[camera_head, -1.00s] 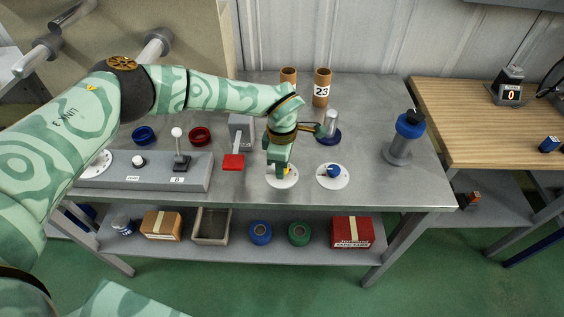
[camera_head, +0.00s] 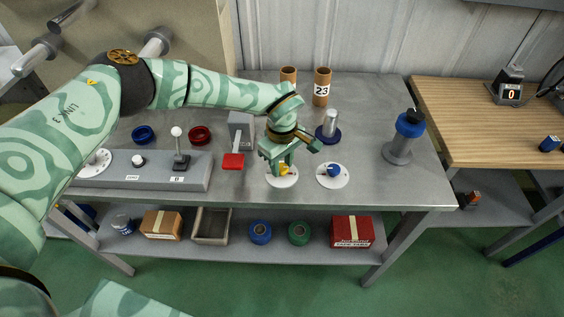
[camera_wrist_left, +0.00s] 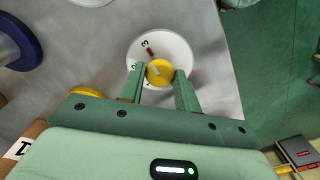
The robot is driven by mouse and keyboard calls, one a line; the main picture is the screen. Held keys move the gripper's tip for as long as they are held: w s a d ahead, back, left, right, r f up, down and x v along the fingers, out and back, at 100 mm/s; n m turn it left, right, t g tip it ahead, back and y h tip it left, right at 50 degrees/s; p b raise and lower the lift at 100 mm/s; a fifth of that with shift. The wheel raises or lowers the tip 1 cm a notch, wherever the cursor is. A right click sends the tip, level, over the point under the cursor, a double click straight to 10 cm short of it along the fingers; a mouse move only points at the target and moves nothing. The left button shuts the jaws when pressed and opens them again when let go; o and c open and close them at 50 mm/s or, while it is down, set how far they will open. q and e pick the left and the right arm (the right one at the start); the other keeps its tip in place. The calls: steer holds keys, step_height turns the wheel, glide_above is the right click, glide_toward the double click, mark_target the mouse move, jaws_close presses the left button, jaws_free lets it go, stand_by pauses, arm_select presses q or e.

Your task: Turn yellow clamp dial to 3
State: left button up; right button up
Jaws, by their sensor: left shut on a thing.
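The yellow clamp dial (camera_head: 284,169) sits on a round white plate (camera_head: 291,181) near the front edge of the metal table. My left gripper (camera_head: 282,172) is over it, pointing down, shut on the knob. In the left wrist view the yellow dial (camera_wrist_left: 159,72) is between the two green fingers of my left gripper (camera_wrist_left: 160,80). The white plate (camera_wrist_left: 172,45) there shows a "3" and a red mark near its upper left edge. A pale line on the knob points up and left, roughly toward them. My right gripper is not in view.
A blue dial (camera_head: 333,170) on its own white plate stands just right. A red-ended lever (camera_head: 233,161) and a grey control box (camera_head: 145,178) are to the left. A metal cylinder on a blue base (camera_head: 328,132) stands behind.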

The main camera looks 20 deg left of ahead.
mark_target(282, 167)
arm_select(q)
steer(key=shift+w+r, duration=0.1)
stand_by(0.3)
steer(key=o, duration=1)
step_height(282, 167, up, 16)
steer(key=p, duration=0.2)
steer(key=shift+r+p, duration=0.15)
steer(key=shift+p, duration=0.15)
